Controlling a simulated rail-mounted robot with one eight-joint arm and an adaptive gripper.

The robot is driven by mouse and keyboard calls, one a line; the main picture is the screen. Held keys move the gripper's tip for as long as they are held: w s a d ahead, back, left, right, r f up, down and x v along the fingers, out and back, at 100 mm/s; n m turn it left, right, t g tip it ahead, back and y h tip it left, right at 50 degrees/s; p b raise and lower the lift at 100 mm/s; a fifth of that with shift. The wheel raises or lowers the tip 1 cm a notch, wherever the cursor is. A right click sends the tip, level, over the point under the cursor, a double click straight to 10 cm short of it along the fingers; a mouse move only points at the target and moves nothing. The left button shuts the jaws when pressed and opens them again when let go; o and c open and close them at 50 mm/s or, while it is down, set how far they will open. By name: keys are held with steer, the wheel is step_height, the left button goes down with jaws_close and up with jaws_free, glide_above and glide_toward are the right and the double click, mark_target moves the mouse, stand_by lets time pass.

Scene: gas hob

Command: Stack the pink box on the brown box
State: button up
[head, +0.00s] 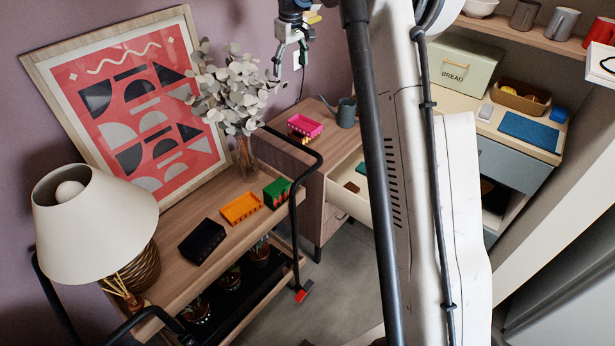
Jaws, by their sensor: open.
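The pink box (305,125) is an open tray on the wooden cabinet, left of the grey watering can. A small brownish shape (298,137) shows at its lower front edge; I cannot tell whether it is a separate box under or in front of the pink one. Another small brown item (351,187) lies in the open drawer, partly hidden by my arm. My gripper (291,62) is at the top, pointing down, open and empty, appearing above the pink box and apart from it.
The watering can (346,113) stands close beside the pink box. The drawer (350,195) is pulled out. A trolley (180,275) holds a lamp, a vase with leaves, and black, orange and green boxes. A counter with a bread bin (462,72) is at right.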

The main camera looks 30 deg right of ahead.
steer(key=s+a+r+m+t, duration=0.1)
steer(key=s+a+r, duration=0.25)
steer(key=s, duration=0.45)
steer(key=s+a+r+t, duration=0.1)
steer(key=s+a+r, duration=0.2)
steer(key=s+a, duration=0.35)
steer(key=s+a+r+m+t, duration=0.1)
steer(key=s+a+r, duration=0.15)
steer(key=s, duration=0.65)
steer(key=s+a+f+t, duration=0.1)
steer(key=s+f, duration=0.3)
steer(key=s, duration=0.7)
steer(key=s+a+f+m+t, duration=0.1)
steer(key=s+a+f, duration=0.3)
steer(key=s, duration=0.7)
steer(key=shift+a+f+t, duration=0.15)
steer(key=shift+f+t, duration=0.15)
steer(key=shift+f, duration=0.05)
